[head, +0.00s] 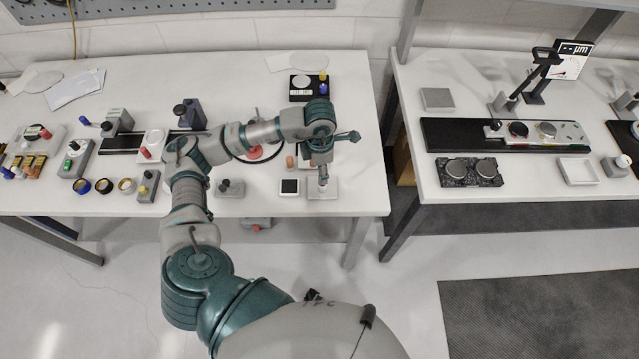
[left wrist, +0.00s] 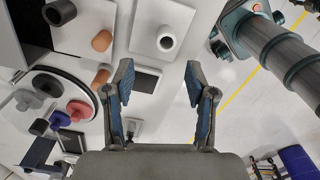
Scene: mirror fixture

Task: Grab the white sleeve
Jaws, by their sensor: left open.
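The white sleeve (left wrist: 166,40) looks like a short, pale, hollow cylinder standing on a light square plate, ahead of my left gripper in the left wrist view. In the head view the plate (head: 329,191) lies near the front right of the left table, and the sleeve (head: 323,183) on it is small and partly hidden by my gripper. My left gripper (head: 321,164) hangs over this spot; in the left wrist view its two fingers (left wrist: 158,82) are spread with nothing between them. The sleeve is beyond the fingertips, apart from them. My right gripper is not in view.
A black-topped square block (head: 289,187) is left of the plate. An orange cylinder (head: 290,162) stands behind that block; two orange pieces (left wrist: 102,40) show in the left wrist view. A grey post on a base (head: 230,187) is farther left. The table's front edge is close.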

